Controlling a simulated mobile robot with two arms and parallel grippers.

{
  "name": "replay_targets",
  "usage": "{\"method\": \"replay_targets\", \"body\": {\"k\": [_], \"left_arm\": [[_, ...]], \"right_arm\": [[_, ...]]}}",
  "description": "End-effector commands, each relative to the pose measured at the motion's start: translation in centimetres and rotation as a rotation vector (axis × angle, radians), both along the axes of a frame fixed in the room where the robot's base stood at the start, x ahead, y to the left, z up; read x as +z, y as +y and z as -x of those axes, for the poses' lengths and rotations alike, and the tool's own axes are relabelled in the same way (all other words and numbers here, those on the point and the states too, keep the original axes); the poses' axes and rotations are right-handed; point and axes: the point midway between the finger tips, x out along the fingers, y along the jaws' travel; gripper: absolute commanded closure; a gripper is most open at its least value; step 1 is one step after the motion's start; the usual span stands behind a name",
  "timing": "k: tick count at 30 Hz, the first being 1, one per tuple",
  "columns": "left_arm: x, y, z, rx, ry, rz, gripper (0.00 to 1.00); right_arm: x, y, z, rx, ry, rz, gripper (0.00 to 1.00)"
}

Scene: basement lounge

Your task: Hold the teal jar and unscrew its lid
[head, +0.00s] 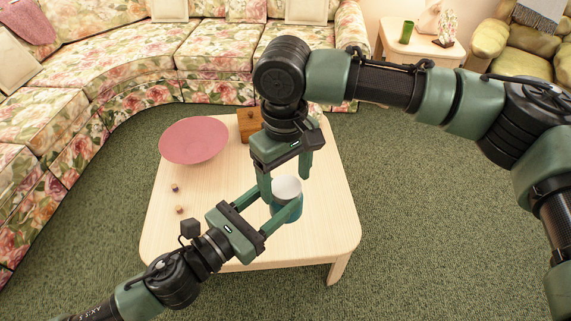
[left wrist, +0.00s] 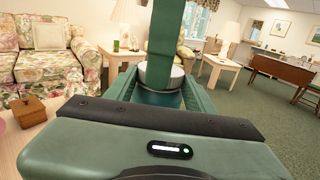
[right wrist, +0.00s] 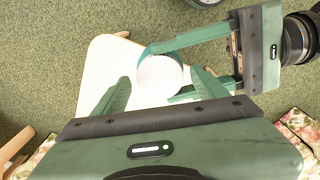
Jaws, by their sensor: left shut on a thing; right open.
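My left gripper (head: 283,204) reaches in from the lower left and is shut on the jar's body. In the left wrist view the jar (left wrist: 159,97) sits between its fingers, with the lid (left wrist: 172,76) above them. My right gripper (head: 285,186) points down from above and is open, one finger on either side of the lid. In the right wrist view the round lid (right wrist: 160,77) lies between its spread fingers; contact cannot be told.
A pink bowl (head: 194,141) and a wooden box (head: 247,124), partly behind my right arm, are at the table's back. Two small knobs lie near its left edge, one of them here (head: 179,209). A floral sofa (head: 217,50) curves behind. The table's right side is clear.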

Motion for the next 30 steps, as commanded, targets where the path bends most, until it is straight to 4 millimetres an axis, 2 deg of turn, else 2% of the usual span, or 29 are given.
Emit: {"method": "replay_targets", "body": {"k": [10,11,15,18,23,30], "left_arm": [[0.04,-0.01,-0.01,0.000,-0.001,0.001,1.00],[0.04,-0.01,-0.01,0.000,-0.001,0.001,1.00],[0.04,-0.01,-0.01,0.000,-0.001,0.001,1.00],[0.04,-0.01,-0.01,0.000,-0.001,0.001,1.00],[0.03,-0.01,0.00,0.000,-0.001,0.001,1.00],[0.03,-0.06,0.05,-0.003,-0.001,0.001,1.00]], "right_arm": [[-0.61,-0.01,0.01,0.001,0.000,0.000,0.27],[-0.61,-0.01,0.01,0.001,0.000,0.000,0.30],[-0.60,-0.01,-0.01,0.001,0.000,0.000,0.69],[-0.59,-0.01,0.00,0.001,-0.001,-0.001,0.94],[-0.62,0.02,0.03,0.090,0.001,-0.001,0.94],[-0.56,0.10,0.10,0.461,0.005,-0.003,0.93]]}}
